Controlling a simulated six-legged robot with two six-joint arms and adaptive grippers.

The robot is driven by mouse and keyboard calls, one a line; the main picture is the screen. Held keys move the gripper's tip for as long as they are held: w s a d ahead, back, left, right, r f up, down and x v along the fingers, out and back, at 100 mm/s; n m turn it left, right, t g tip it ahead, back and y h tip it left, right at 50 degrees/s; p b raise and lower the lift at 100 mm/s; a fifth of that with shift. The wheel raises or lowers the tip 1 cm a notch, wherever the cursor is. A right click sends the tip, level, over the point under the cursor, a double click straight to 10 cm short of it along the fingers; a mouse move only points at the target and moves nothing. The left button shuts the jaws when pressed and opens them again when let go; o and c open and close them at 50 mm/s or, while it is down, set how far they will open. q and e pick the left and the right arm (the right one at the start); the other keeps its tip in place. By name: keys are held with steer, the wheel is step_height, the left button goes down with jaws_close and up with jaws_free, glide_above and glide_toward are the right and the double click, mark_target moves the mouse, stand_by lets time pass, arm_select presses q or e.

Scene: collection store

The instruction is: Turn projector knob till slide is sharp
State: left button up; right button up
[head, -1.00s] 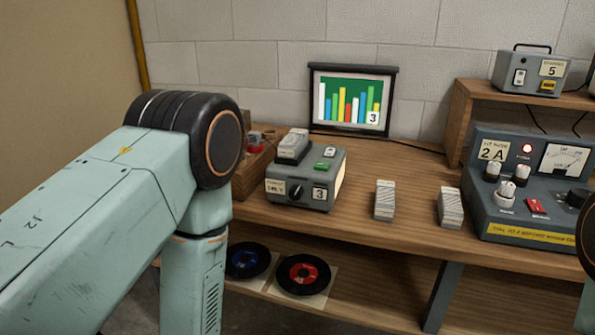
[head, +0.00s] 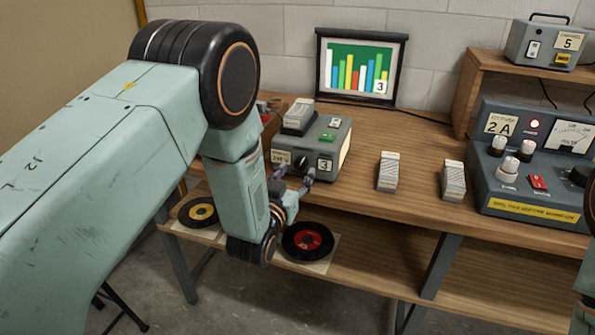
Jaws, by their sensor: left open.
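The grey projector (head: 335,134) stands on the wooden bench, with a dark knob (head: 300,163) on its front face and a "3" label beside it. The screen (head: 359,67) behind it shows a bar chart slide marked 3, and its bars look sharp-edged. My left gripper (head: 293,182) is open just in front of and below the knob, with its fingers near the projector's front. I cannot tell whether it touches the knob. My right gripper is not in view; only part of that arm shows at the right edge.
Two slide boxes (head: 388,171) (head: 453,180) stand on the bench right of the projector. A grey control console (head: 533,160) is at the right, and another device (head: 540,44) is on a raised shelf. Records (head: 307,241) lie on the lower shelf.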

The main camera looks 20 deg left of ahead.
arm_select(q)
steer(key=shift+w, duration=1.05)
